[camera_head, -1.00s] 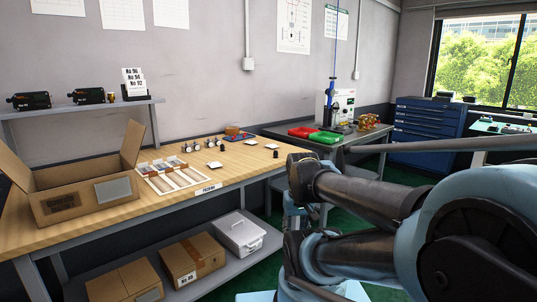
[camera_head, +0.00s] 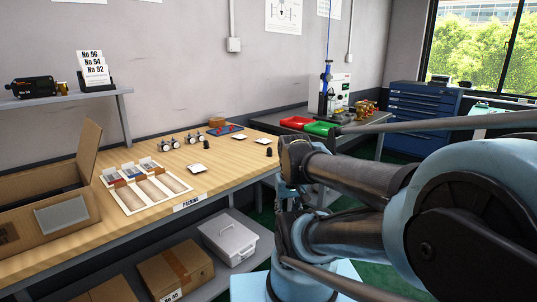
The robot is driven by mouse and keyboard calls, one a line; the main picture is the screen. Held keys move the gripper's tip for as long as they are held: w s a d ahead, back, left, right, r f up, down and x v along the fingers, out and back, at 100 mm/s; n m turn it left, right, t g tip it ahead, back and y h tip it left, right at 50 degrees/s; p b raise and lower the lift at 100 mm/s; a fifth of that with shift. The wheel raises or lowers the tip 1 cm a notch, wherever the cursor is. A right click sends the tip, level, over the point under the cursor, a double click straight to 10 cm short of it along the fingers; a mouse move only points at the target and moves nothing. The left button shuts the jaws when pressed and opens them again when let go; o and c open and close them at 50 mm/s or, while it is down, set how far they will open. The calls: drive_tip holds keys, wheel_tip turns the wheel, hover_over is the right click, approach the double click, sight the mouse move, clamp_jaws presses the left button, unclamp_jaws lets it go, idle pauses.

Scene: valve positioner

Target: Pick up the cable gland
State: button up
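Two small black parts stand on the wooden packing bench: one black part (camera_head: 269,152) near its right end and another black part (camera_head: 206,144) near the gauges. Either could be the cable gland; they are too small to tell. My folded arm fills the right of the view. What seems to be my gripper (camera_head: 287,192) hangs at the arm's far end, right of the bench edge and apart from both parts. Its fingers are mostly hidden, so I cannot see whether it is open.
The packing bench (camera_head: 225,177) also holds an open cardboard box (camera_head: 60,215), a compartment tray (camera_head: 129,199), several gauges (camera_head: 193,138), white cards (camera_head: 263,140) and a blue tray (camera_head: 225,130).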

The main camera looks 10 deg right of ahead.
drive_tip(key=shift+o, duration=0.7)
drive_tip(key=shift+s+r, duration=0.2)
drive_tip(key=shift+s, duration=0.05)
drive_tip(key=w+r+n+g, duration=0.1)
drive_tip(key=w+r+n, duration=0.8)
drive_tip(key=w+r, duration=0.55)
drive_tip(key=w+r+n+g+y, duration=0.1)
drive_tip(key=w+r+n, duration=0.5)
drive_tip(key=w+r, duration=0.35)
drive_tip(key=n, duration=0.6)
hover_over(270, 148)
drive_tip(key=shift+g+y, duration=0.3)
drive_tip(key=shift+y, duration=0.1)
wheel_tip(270, 148, down, 10)
drive_tip(key=shift+w+d+r, duration=0.1)
drive_tip(key=shift+w+r, duration=0.05)
drive_tip(key=shift+r, duration=0.1)
drive_tip(key=shift+f, duration=2.65)
drive_tip(key=shift+c, duration=0.3)
